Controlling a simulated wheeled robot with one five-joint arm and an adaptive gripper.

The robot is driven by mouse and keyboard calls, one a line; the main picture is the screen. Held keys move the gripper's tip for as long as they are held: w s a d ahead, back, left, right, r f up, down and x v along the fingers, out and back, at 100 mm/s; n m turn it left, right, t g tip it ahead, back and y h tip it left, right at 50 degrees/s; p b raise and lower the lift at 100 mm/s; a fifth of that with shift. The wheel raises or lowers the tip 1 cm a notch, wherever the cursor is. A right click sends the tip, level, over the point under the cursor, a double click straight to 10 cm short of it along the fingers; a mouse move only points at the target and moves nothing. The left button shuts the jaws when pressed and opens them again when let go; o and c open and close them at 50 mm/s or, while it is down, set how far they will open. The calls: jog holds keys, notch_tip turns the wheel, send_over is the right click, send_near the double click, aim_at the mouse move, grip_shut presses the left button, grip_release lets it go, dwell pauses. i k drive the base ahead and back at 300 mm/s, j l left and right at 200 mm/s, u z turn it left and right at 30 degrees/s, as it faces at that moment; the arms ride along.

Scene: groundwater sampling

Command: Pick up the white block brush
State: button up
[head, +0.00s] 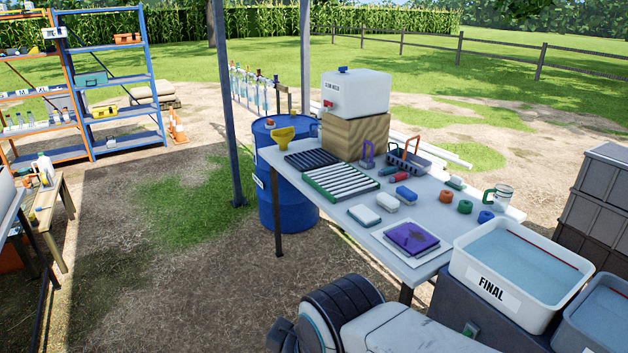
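Several small block-shaped items lie on the grey table. A white-topped flat block (365,215) lies near the left edge, left of a purple cloth or pad. A white block with a blue lower part (387,202) lies just behind it, and a blue block with a pale top (406,195) lies to its right. A white and green block (455,183) lies farther right by a mug. Bristles are too small to make out, so I cannot tell which is the white block brush. My arm shows at the bottom; my gripper is not in view.
The table (419,225) also holds racks (340,182), a white water container (356,93) on a wooden block, a purple pad (411,238), coloured rings and a mug (498,196). A basin marked FINAL (490,287) stands at the right front. A blue drum (286,205) stands behind left.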

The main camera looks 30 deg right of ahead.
aim_at(391, 204)
jog(key=i+l+u, duration=0.25)
jog(key=i, duration=0.2)
jog(key=i+l+u, duration=0.1)
jog(key=i+u, duration=0.2)
jog(key=i, duration=0.15)
jog(key=i+l+u, duration=0.25)
jog(key=i, duration=0.2)
jog(key=i+l+z, duration=0.1)
jog(key=l, duration=0.3)
jog(key=i+l+z, duration=0.1)
jog(key=l, duration=0.25)
jog(key=i+l+z, duration=0.1)
jog(key=l, duration=0.25)
jog(key=i+l+z, duration=0.1)
jog(key=i+l, duration=0.15)
jog(key=l, duration=0.1)
